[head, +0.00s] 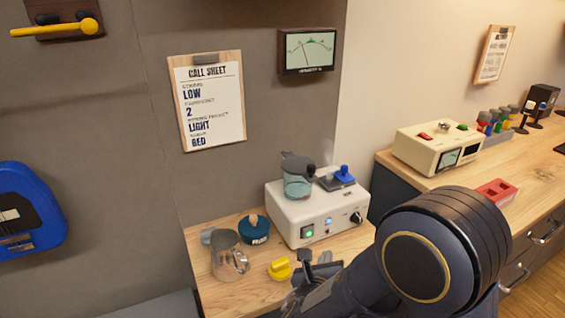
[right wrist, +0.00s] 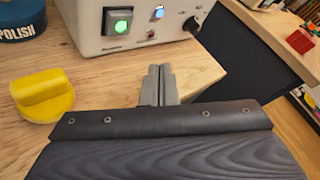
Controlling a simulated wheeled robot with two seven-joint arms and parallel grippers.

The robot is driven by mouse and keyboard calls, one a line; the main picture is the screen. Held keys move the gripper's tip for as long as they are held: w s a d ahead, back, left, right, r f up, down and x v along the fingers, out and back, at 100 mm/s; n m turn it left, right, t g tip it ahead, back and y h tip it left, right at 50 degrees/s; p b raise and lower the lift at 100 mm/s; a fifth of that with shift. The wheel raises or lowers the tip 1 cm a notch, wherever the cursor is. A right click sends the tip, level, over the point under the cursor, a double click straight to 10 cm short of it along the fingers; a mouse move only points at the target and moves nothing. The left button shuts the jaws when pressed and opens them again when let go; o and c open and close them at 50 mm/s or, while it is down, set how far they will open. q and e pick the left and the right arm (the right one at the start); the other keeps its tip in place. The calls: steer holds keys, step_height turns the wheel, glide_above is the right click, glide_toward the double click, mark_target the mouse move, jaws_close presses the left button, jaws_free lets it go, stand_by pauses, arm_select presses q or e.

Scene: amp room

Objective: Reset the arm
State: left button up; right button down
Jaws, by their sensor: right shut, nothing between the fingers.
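My right arm (head: 420,255) comes in from the lower right of the head view. Its gripper (head: 312,270) is low over the front of the wooden table, just right of a yellow knob-like piece (head: 280,269). In the right wrist view the two fingers (right wrist: 161,85) are together with nothing between them, in front of the white machine (right wrist: 125,22). The yellow piece (right wrist: 42,95) lies apart from the gripper, to its left. My left gripper is not in view.
The white machine (head: 309,220) carries a teal vessel (head: 298,186) and a blue-handled part (head: 343,175). A metal pitcher (head: 229,258) and a blue polish tin (head: 254,231) stand left. A wooden counter (head: 430,190) with a cream meter box (head: 436,148) and a red block (head: 496,191) is at right.

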steer(key=s+d+r+m+g+p, duration=0.2)
steer(key=s+d+m+g, duration=0.8)
steer(key=s+d+m, duration=0.7)
steer(key=s+a+r+m+t+y+p, duration=0.1)
steer(key=s+a+r+m+y, duration=0.2)
steer(key=m, duration=0.7)
steer(key=s+a+r+m+t+y+p, duration=0.1)
steer(key=s+a+r+m+y, duration=0.3)
steer(key=a+m, duration=0.4)
steer(key=r+m+y, duration=0.1)
steer(key=m+y, duration=0.1)
steer(key=m, duration=0.1)
steer(key=shift+s+a+y, duration=0.2)
steer(key=shift+s+y, duration=0.1)
steer(key=shift+y, duration=0.1)
